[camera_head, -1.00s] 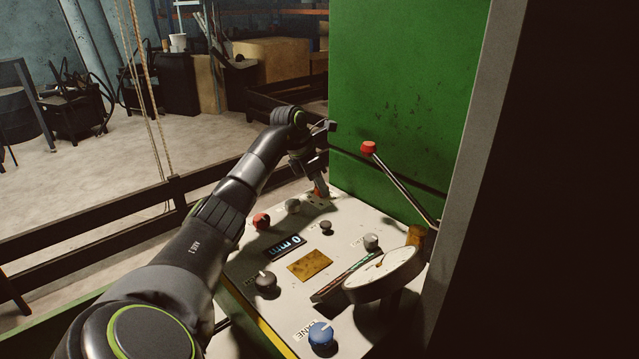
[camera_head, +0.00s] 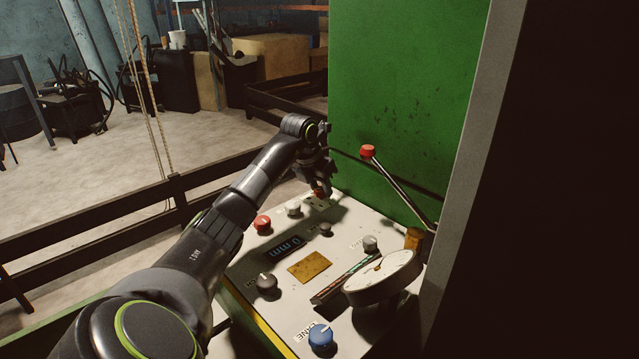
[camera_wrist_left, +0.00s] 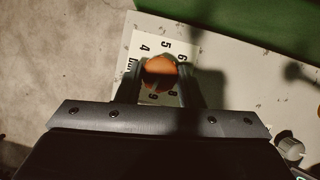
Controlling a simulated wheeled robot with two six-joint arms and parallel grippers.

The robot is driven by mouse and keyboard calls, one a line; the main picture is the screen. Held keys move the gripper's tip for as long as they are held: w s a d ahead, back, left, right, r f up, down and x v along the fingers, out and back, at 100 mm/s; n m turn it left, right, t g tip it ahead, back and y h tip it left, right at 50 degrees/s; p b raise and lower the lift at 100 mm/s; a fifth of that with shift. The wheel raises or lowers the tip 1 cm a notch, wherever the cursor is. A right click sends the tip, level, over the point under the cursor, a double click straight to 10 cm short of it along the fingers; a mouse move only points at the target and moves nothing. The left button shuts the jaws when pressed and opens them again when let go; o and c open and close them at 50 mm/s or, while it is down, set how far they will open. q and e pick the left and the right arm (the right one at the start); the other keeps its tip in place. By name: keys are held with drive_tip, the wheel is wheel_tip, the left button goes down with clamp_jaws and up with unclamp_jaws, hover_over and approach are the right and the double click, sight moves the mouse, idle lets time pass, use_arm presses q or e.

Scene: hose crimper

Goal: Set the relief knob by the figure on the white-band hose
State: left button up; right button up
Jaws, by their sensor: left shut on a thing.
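An orange-red knob (camera_wrist_left: 160,72) sits on a white scale plate (camera_wrist_left: 143,46) with black figures; 4, 5, 6, 8 and 9 are readable around it. In the head view the knob (camera_head: 319,194) shows only in part, at the far corner of the control panel (camera_head: 245,290). My left gripper (camera_wrist_left: 161,80) is shut on this knob, one finger on each side. In the head view the left gripper (camera_head: 320,187) points down onto it. I cannot tell which figure the knob points to. No white-band hose is visible, and my right gripper is out of view.
The panel also bears a red knob (camera_head: 262,223), a grey knob (camera_head: 293,208), a black knob (camera_head: 266,283), a blue knob (camera_head: 321,335), a display (camera_head: 284,247) and a round gauge (camera_head: 383,275). A red-tipped lever (camera_head: 368,152) rises by the green machine wall (camera_head: 400,90).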

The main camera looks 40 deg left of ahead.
use_arm(q)
drive_tip(key=shift+r+n+y, duration=0.1)
drive_tip(key=shift+n+y, duration=0.3)
drive_tip(key=shift+n, duration=0.8)
drive_tip(key=o, duration=1)
drive_tip(key=shift+c, duration=0.2)
drive_tip(key=p+v, duration=0.1)
drive_tip(key=v, duration=1.6)
drive_tip(key=shift+d+r, duration=0.2)
drive_tip(key=shift+w, duration=0.15)
